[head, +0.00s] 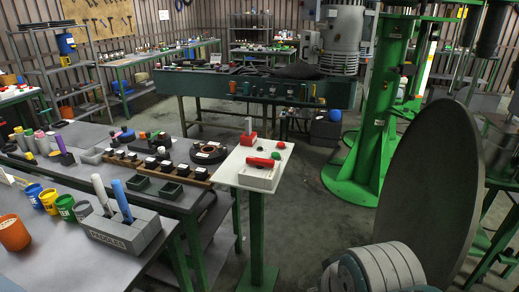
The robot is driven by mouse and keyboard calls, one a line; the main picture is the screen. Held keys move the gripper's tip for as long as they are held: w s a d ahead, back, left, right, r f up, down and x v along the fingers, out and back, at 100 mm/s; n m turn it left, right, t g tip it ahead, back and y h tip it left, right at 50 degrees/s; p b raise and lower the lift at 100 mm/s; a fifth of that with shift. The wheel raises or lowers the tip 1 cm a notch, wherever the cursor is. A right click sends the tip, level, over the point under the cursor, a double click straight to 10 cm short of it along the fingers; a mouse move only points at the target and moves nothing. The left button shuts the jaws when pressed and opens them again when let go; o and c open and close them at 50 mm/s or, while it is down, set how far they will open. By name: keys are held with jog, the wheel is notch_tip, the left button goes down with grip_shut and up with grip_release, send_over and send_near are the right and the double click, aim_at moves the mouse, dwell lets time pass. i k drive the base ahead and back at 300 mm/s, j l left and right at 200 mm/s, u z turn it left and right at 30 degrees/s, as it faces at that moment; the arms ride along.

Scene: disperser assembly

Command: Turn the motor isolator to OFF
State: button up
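A white-topped pedestal (229,177) on a green post stands in the middle of the head view. A light box with a red bar-shaped handle (262,162) lies on its front part. Behind it stands a red block with an upright grey lever (249,129). A red knob (281,145) and a green knob (276,155) sit to their right. I cannot tell which of these is the motor isolator, and no ON or OFF marking is readable. My gripper is not in view, and nothing is seen touching the pedestal's controls.
A grey bench (90,272) with a "PADDLES" holder (122,232) and coloured cups stands at left. A large dark disc (430,185) blocks the right side. A green machine column (380,120) stands behind. Clear floor (315,225) lies right of the pedestal.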

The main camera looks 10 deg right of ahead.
aim_at(261, 163)
jog(key=i+j, duration=0.15)
jog(key=i, duration=0.4)
jog(key=i+j+z, duration=0.1)
jog(key=i, duration=0.5)
jog(key=i+j+z, duration=0.15)
jog(key=k+j, duration=0.05)
jog(key=j, duration=0.05)
